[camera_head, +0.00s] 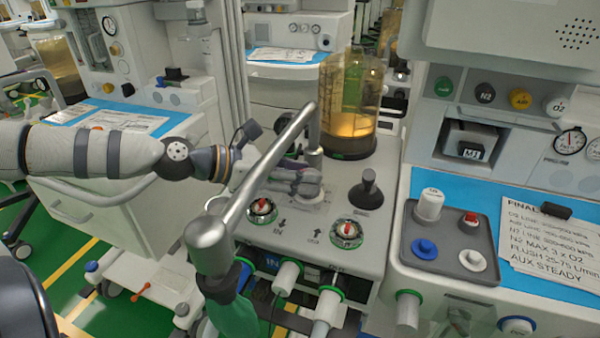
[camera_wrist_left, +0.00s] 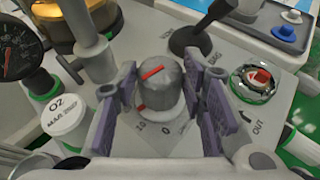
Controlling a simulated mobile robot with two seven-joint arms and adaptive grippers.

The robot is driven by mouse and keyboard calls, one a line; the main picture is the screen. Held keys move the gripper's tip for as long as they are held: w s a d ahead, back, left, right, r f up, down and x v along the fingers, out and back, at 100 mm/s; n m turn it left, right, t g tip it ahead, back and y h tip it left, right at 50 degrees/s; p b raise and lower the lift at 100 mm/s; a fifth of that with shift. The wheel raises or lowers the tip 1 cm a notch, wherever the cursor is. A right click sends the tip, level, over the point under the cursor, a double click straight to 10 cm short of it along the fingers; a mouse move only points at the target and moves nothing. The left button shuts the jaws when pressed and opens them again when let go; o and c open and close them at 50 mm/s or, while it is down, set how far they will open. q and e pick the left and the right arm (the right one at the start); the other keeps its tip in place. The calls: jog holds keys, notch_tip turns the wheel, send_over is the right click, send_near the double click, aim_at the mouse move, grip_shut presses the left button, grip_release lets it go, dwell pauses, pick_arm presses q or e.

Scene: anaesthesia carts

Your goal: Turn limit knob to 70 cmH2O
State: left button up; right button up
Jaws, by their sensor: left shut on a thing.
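The limit knob (camera_wrist_left: 160,88) is a grey ribbed cylinder with a red line across its top, on the light grey panel (camera_wrist_left: 185,135). The red line slants up to the right in the left wrist view. A small red mark shows low on its left side. The scale shows a 0 and another number in front of it; the rest is hidden or too small to read. My left gripper (camera_wrist_left: 163,105) has its purple pads on both sides of the knob and is shut on it. In the head view, the left gripper (camera_head: 300,178) partly hides the knob.
A thick grey pipe (camera_head: 265,175) with a green bag below crosses in front of my gripper. A black lever (camera_head: 369,188), two red-centred ports (camera_head: 347,232) and an amber canister (camera_head: 352,100) are close by. A tray (camera_head: 450,262) of coloured knobs lies at the right.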

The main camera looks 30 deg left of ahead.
pick_arm(q)
jog(key=shift+w+f+m+g, duration=0.1)
jog(key=shift+f+m+g, duration=0.15)
jog(key=shift+m+g, duration=0.05)
jog(key=m+g+h+b, duration=0.1)
jog(key=m, duration=0.1)
jog(key=m+g+h+b, duration=0.3)
jog(key=g, duration=0.1)
jog(key=shift+w+a+f+m+h, duration=0.2)
jog(key=shift+w+a+m+h, duration=0.1)
jog(key=shift+w+a+m, duration=0.1)
jog(key=m+g+b, duration=0.2)
jog(key=g, duration=0.1)
jog(key=m+g+h+b, duration=0.1)
jog(key=m, duration=0.1)
jog(key=shift+w+r+g, duration=0.1)
jog(key=shift+w+g, duration=0.2)
jog(key=shift+g, duration=0.1)
jog(key=shift+w+r+m+g+b, duration=0.15)
jog(key=shift+m+g+b, duration=0.55)
jog(key=shift+m+g, duration=0.5)
pick_arm(e)
jog(key=s+f+g, duration=0.3)
jog(key=s+f, duration=0.6)
jog(key=shift+f, duration=0.4)
pick_arm(q)
jog(key=o, duration=1.2)
jog(key=shift+c, duration=0.2)
jog(key=shift+r, duration=0.1)
